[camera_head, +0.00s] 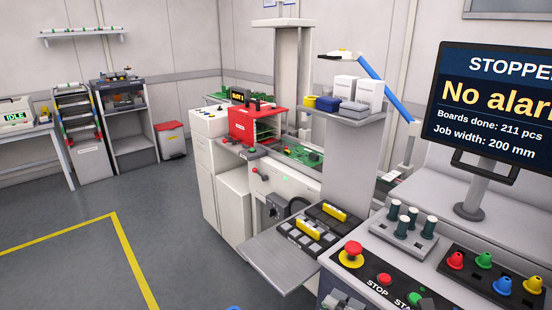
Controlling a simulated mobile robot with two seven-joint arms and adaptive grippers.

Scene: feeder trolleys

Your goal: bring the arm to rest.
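No gripper of mine can be made out in the head view. A small blue rounded piece at the bottom edge and a grey mechanical part by the control panel (375,275) are both cut off by the frame, and I cannot tell what they are. The arm's pose and the fingers are hidden.
A monitor (490,115) reads STOPPED and "No alarm" at right, above the panel's red mushroom button (351,254). A grey tray (275,262) juts out at centre. A red magazine (257,123) stands behind it. Floor (60,225) is clear at left, with yellow lines.

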